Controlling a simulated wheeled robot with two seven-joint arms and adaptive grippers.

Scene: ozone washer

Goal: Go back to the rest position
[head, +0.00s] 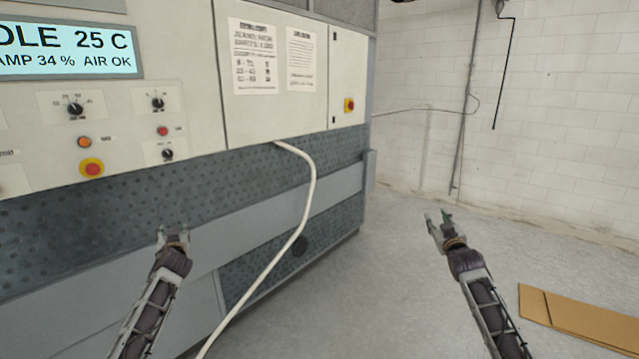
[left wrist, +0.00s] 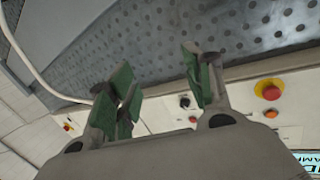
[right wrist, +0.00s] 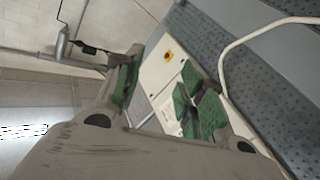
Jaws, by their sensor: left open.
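My left gripper (head: 174,236) is in front of the dimpled lower front of the washer, clear of the panel knobs. In the left wrist view my left gripper (left wrist: 160,85) has its green-padded fingers apart, with nothing between them. My right gripper (head: 438,228) is raised over open floor, to the right of the washer. In the right wrist view my right gripper (right wrist: 160,90) also has its green-padded fingers spread, with nothing between them. The two grippers are well apart, at about the same height in the head view.
The washer's panel (head: 120,110) has a display (head: 70,50), knobs, and red and yellow buttons. A white hose (head: 308,190) hangs from the cabinet between my arms. Flat cardboard (head: 580,320) lies on the floor at right. The floor (head: 385,270) ahead is clear up to the white wall.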

